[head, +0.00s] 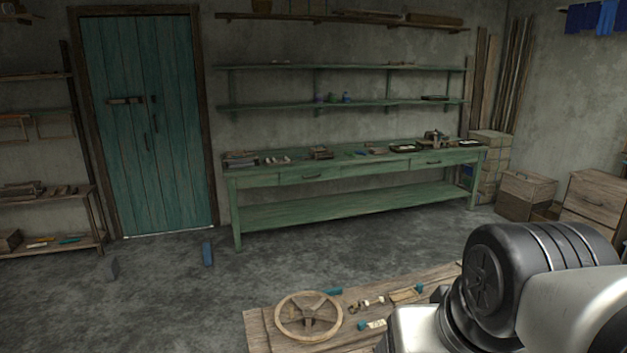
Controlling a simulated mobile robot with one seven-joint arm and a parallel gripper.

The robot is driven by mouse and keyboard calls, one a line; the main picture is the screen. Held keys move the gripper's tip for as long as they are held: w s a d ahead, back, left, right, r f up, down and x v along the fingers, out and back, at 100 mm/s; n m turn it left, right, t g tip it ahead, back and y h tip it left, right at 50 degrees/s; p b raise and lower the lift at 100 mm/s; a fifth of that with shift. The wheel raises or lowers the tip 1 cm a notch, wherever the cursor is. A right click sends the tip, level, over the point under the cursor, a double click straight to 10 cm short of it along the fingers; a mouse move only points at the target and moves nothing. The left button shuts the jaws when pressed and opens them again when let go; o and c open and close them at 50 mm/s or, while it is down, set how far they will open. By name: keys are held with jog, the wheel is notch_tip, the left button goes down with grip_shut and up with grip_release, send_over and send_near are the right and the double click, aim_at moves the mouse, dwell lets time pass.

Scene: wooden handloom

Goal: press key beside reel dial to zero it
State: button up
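I cannot make out a reel dial or a key beside one in the head view. A small dark device (433,137) stands near the right end of the green workbench (300,217), too small to tell what it is. A round wooden spoked wheel (308,321) lies on a wooden table (258,337) in front of me, with no dial visible on it. My arm fills the lower right corner and hides part of this table. My gripper is out of view.
Small blue-green pieces (363,325) and a short spindle-like part (366,304) lie near the wheel. A teal door (150,120) is at the back left. Wooden crates (525,194) stand right of the workbench. The floor (170,290) between table and workbench is mostly clear.

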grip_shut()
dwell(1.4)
